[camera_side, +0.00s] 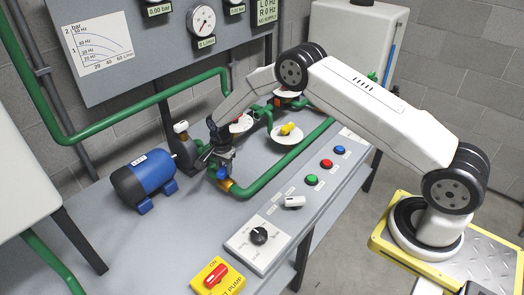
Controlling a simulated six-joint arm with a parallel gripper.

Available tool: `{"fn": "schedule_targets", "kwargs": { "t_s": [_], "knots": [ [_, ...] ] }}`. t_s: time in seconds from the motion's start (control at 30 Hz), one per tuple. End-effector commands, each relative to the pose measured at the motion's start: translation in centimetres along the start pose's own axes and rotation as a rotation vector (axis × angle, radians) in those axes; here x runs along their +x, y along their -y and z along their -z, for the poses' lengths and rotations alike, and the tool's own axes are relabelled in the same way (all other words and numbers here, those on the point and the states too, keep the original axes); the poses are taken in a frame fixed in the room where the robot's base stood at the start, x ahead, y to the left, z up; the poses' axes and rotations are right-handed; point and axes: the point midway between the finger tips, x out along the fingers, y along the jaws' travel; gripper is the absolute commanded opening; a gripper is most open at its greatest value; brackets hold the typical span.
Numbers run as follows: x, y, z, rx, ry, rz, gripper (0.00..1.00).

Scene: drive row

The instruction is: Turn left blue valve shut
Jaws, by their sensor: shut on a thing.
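The left blue valve (221,174) sits on the green pipework just right of the blue motor and pump. Only a small part of its blue handle shows, below my gripper. My gripper (221,158) points down over it, with its jaws closed on the handle. The fingers and most of the handle are hard to make out at this size, so the handle's angle cannot be told.
A blue motor (144,178) stands close left of the valve. A yellow handle (287,129) over a white disc stands to the right. Green pipes (262,181) run around the valve. Push buttons (326,163), a black knob (259,236) and a red pump switch (215,275) line the front.

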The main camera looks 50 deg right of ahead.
Motion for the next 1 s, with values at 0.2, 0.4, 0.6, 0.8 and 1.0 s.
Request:
{"fn": "schedule_targets", "kwargs": {
  "t_s": [0.2, 0.4, 0.6, 0.8, 1.0],
  "knots": [
    [-0.10, 0.05, -0.02, 0.147, 0.000, 0.001, 0.00],
    [-0.10, 0.05, -0.02, 0.221, 0.000, 0.001, 0.00],
    [-0.11, 0.06, -0.01, 0.245, 0.000, 0.001, 0.00],
    [-0.11, 0.06, 0.00, 0.247, 0.000, 0.001, 0.00],
    [-0.11, 0.06, 0.00, 0.246, 0.000, 0.001, 0.67]
  ]
}}
